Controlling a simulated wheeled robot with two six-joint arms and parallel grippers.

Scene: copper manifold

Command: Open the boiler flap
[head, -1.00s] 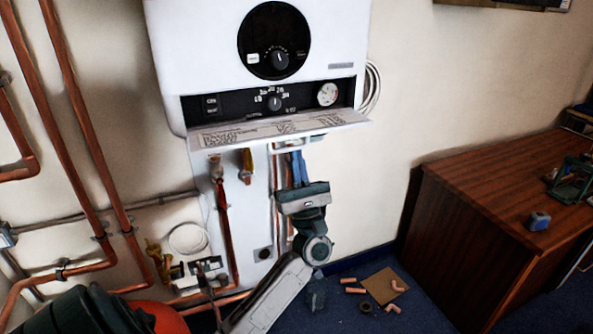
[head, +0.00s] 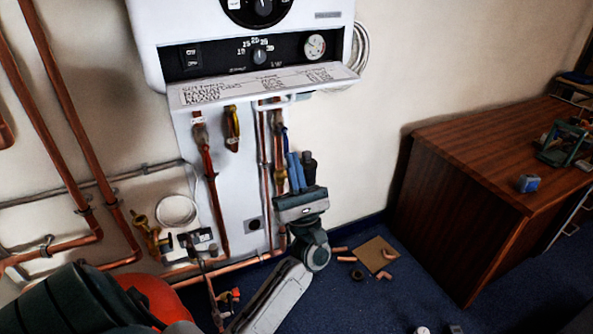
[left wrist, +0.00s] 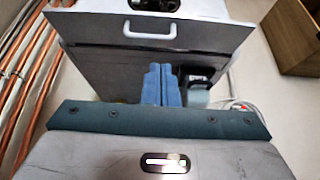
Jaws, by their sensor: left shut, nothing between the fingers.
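The boiler flap (head: 265,86) is folded down and sticks out from the boiler front, with printed text on its upper face. The control panel (head: 258,55) behind it is exposed. A white handle shows on the flap (left wrist: 215,33) in the left wrist view (left wrist: 153,27). My left gripper (head: 297,170) is below the flap, apart from it, with its blue fingers pointing up. In the left wrist view its fingers (left wrist: 161,76) are together and empty. My right gripper is not in view.
Copper pipes (head: 211,185) run down under the boiler and along the left wall. A wooden desk (head: 455,205) stands at the right. Pipe fittings and a brown board (head: 375,253) lie on the blue floor.

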